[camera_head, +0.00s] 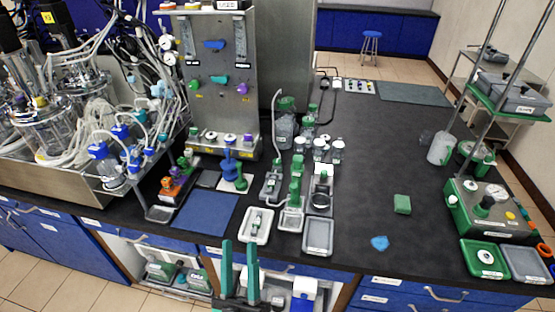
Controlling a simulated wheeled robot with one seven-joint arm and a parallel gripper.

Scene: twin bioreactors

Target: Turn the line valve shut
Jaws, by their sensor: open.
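A steel panel (221,115) stands upright at the back left of the bench. It carries a blue handle (213,44) and, below it, a teal handle (220,78), both looking roughly horizontal. A green knob (193,84) and a purple knob (242,88) sit on either side of the lower handle. I cannot tell which of these is the line valve, and the labels are too small to read. My gripper (239,245) is at the bottom of the view, with two green fingers upright and apart. It is open and empty, at the bench's front edge, well away from the panel.
Glass bioreactors (45,120) with tangled tubing stand at the left. A blue mat (205,213), a white tray (258,226) and a grey tray (318,237) lie near the front. Bottles and green fixtures stand mid-bench. The dark bench top (385,150) is mostly clear to the right.

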